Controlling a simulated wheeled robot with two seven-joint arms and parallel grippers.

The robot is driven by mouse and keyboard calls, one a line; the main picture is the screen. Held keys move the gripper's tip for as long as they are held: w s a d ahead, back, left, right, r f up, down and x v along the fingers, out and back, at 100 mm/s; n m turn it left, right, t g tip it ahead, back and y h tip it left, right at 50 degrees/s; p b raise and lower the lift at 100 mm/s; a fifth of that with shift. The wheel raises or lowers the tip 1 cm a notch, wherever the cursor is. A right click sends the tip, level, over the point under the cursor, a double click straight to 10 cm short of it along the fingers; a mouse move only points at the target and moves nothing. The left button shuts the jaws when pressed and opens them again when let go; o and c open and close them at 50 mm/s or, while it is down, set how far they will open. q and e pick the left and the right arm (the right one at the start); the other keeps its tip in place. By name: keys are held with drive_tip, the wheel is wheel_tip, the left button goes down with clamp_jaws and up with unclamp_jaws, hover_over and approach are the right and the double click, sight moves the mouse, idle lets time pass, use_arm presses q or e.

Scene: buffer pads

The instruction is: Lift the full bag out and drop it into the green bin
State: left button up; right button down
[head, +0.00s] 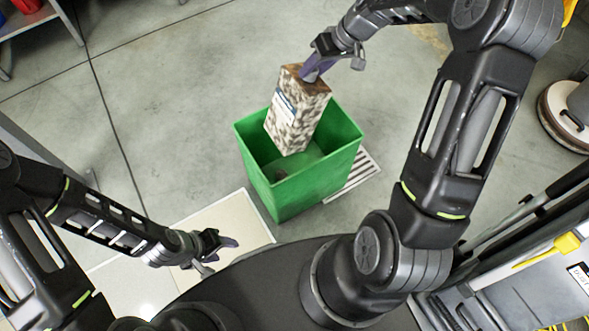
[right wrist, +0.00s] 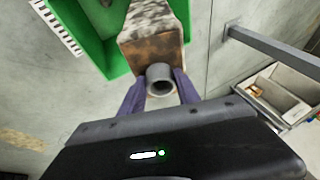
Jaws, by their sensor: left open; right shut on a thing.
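The full bag (head: 297,112) is a tall block-shaped bag with a mottled grey-brown pattern, a white label and a brown top. My right gripper (head: 316,68) is shut on its top, and the bag hangs tilted over the open mouth of the green bin (head: 305,188). In the right wrist view the fingers (right wrist: 160,92) close on a grey ring-like spout at the bag's brown end (right wrist: 152,48). The green bin also shows there (right wrist: 98,40). A small dark thing lies on the bin's floor. My left gripper (head: 222,252) is open and empty, low at the left of the bin.
A floor grate (head: 354,178) lies right of the bin. A pale box-like surface (head: 225,222) is under my left gripper. A cart with yellow parts (head: 540,255) stands at lower right, and a round-based object (head: 565,115) at right. Open floor lies left of the bin.

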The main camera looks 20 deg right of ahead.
drive_tip(key=f+b, duration=0.1)
drive_tip(key=d+f+b, duration=0.1)
drive_tip(key=w+f+b, duration=0.1)
drive_tip(key=b, duration=0.1)
drive_tip(key=shift+d, duration=0.3)
use_arm(q)
wheel_tip(320, 180, down, 6)
drive_tip(key=shift+f+b, duration=0.25)
drive_tip(key=shift+b, duration=0.2)
use_arm(e)
drive_tip(key=shift+w+d, duration=0.1)
drive_tip(key=shift+d, duration=0.15)
use_arm(q)
drive_tip(key=shift+w, duration=0.1)
use_arm(e)
drive_tip(key=shift+f, duration=0.1)
use_arm(q)
drive_tip(key=shift+w+a+f+b, duration=0.15)
drive_tip(key=shift+w+f+b, duration=0.05)
drive_tip(key=shift+f+b, duration=0.5)
drive_tip(key=shift+w+a+f+b, duration=0.15)
drive_tip(key=shift+a+f+b, duration=0.05)
drive_tip(key=shift+f+b, duration=0.45)
drive_tip(key=shift+w+a+f+b, duration=0.15)
drive_tip(key=shift+w+f+b, duration=0.05)
drive_tip(key=shift+f+b, duration=0.5)
use_arm(e)
drive_tip(key=shift+f, duration=2.95)
use_arm(q)
drive_tip(key=shift+r, duration=0.1)
